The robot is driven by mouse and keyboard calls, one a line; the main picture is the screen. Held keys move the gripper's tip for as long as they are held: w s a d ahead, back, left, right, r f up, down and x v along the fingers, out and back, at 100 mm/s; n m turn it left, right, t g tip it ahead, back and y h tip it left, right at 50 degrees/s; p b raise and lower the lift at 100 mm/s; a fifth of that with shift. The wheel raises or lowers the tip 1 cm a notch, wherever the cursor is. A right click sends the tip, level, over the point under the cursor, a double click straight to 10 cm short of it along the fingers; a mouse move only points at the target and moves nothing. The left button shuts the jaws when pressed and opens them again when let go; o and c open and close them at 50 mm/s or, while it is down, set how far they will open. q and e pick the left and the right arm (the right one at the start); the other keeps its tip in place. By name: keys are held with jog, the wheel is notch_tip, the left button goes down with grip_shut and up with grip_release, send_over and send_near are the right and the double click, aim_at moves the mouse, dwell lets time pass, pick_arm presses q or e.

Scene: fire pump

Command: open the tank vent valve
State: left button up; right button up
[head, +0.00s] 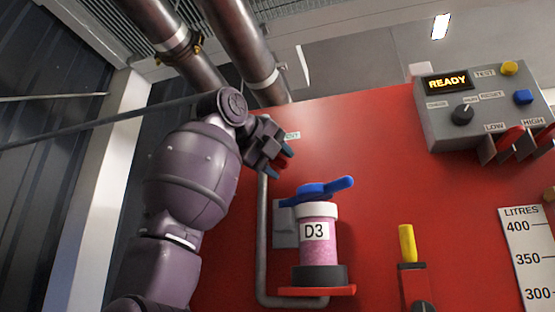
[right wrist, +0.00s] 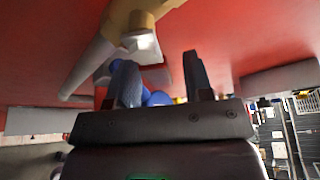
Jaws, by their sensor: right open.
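My right gripper (head: 284,161) is open and empty in front of the red panel (head: 360,150), at its upper left in the head view. Its two fingers (right wrist: 161,82) stand apart in the right wrist view. A small white label (head: 293,135) beside the gripper is partly covered and ends in what looks like "NT". The vent valve is not clearly seen in the head view, where the gripper covers that spot. In the right wrist view a tan fitting (right wrist: 122,22) with a pale square end (right wrist: 140,43) lies just beyond the fingers, apparently not between them. My left gripper is not in view.
Below the gripper, a pink canister (head: 319,243) marked D3 with a blue handle (head: 318,188) stands on a red shelf. A grey pipe (head: 262,220) runs beside it. A yellow-handled lever (head: 407,243), a control box (head: 450,125) reading READY and a litres gauge (head: 527,262) are further right.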

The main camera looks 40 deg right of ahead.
jog(key=shift+d, duration=0.15)
grip_shut()
dwell(0.4)
jog(key=shift+w+a+f+m+t+y, duration=0.2)
jog(key=shift+w+f+m+t+y, duration=0.25)
jog(key=shift+m, duration=0.55)
jog(key=shift+c, duration=0.9)
grip_release()
jog(key=shift+o, duration=0.9)
jog(key=shift+s, duration=0.2)
